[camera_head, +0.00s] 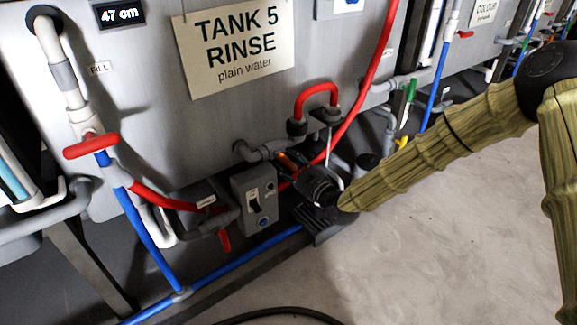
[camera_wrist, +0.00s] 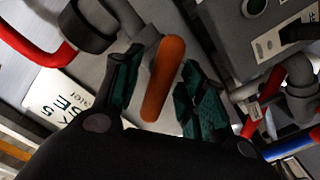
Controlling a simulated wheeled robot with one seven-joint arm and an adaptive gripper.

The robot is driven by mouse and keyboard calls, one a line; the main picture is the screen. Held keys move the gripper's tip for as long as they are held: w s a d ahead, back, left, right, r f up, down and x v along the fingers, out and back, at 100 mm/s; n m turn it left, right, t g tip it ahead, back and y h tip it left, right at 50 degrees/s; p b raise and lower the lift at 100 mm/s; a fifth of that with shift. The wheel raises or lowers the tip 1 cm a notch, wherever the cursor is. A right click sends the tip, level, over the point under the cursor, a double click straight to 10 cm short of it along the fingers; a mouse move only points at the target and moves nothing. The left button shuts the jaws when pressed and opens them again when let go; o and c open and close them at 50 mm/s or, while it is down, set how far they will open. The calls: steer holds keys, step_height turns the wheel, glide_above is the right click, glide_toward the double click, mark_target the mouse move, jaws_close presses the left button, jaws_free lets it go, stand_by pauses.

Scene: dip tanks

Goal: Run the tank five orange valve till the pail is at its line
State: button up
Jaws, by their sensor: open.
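The orange valve handle (camera_wrist: 163,80) is a rounded bar in the wrist view. It lies between the two dark green finger pads of my gripper (camera_wrist: 160,68), which is open, with a gap visible on the right side. In the head view my gripper (camera_head: 296,166) is at the low front of tank five (camera_head: 160,90), by the grey outlet pipe, and mostly covers the handle. The tank bears a "TANK 5 RINSE plain water" sign (camera_head: 235,45). I cannot make out a pail or its line in either view.
A grey switch box (camera_head: 254,197) stands left of my gripper. A red lever (camera_head: 91,146) is on the fill pipe at left. Red hoses and blue pipes (camera_head: 150,240) run around the tank front. A dark grate (camera_head: 322,228) lies below my gripper. The floor (camera_head: 430,240) at right is clear.

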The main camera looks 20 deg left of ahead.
jaws_close()
steer(key=shift+r+m+p, duration=0.1)
steer(key=shift+m+p, duration=0.3)
steer(key=shift+p, duration=0.2)
steer(key=shift+m+p, duration=0.3)
steer(key=shift+p, duration=0.05)
steer(key=shift+m+p, duration=1.05)
steer(key=shift+m, duration=0.05)
steer(key=shift+m+p, duration=1.2)
steer(key=shift+m, duration=0.6)
